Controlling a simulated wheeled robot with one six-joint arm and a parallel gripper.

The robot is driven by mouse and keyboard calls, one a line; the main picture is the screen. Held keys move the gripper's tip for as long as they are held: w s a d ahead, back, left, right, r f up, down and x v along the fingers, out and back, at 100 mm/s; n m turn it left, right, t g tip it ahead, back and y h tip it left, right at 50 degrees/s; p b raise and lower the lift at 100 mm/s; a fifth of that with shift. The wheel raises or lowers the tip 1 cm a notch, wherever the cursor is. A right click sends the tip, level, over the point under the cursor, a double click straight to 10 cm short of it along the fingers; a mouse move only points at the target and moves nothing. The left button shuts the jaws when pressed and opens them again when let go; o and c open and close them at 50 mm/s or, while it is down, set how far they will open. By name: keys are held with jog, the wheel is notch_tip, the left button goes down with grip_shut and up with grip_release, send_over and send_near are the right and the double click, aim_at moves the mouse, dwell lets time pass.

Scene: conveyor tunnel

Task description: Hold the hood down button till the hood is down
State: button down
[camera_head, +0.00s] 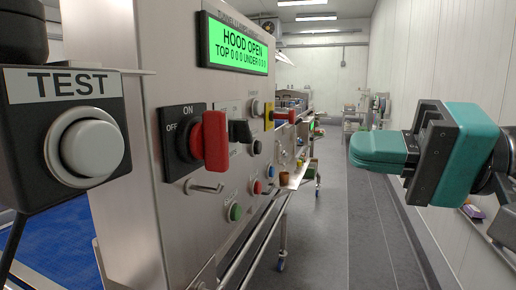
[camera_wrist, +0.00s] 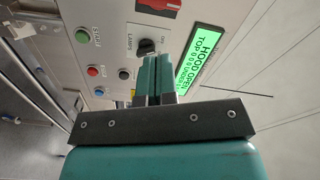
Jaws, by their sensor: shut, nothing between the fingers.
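The control panel (camera_head: 150,120) carries a green display (camera_head: 238,47) reading "HOOD OPEN" with "TOP 0 0 0 UNDER 0 0 0". Small buttons sit below: green (camera_head: 235,211), red (camera_head: 257,187), blue (camera_head: 271,171) and black (camera_head: 257,147). In the wrist view green (camera_wrist: 82,36), red (camera_wrist: 93,71), blue (camera_wrist: 99,92) and black (camera_wrist: 124,74) buttons show. I cannot read which one is hood down. My gripper (camera_head: 378,150) is shut and empty, right of the panel and clear of it in the head view. Its teal fingers (camera_wrist: 155,75) point towards the panel in the wrist view.
A red ON/OFF switch (camera_head: 210,140), a black knob (camera_head: 240,131) and a red handle on a yellow plate (camera_head: 269,115) stick out from the panel. A TEST box (camera_head: 65,130) stands at near left. Grey floor (camera_head: 325,220) is open between panel and right wall.

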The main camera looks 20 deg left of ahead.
jog(key=s+d+f+n+h+p, duration=0.1)
jog(key=s+d+f+h+p, duration=0.3)
jog(key=d+h, duration=0.3)
jog(key=s+d+f+n+t+h+p, duration=0.1)
jog(key=s+d+f+h+p, duration=0.3)
jog(key=d, duration=0.5)
notch_tip(320, 180, down, 3)
jog(key=s+h, duration=0.1)
jog(key=h, duration=0.1)
jog(key=shift+s+h, duration=0.3)
jog(key=shift+h, duration=0.1)
jog(key=shift+s+d, duration=0.1)
jog(key=shift+d, duration=0.1)
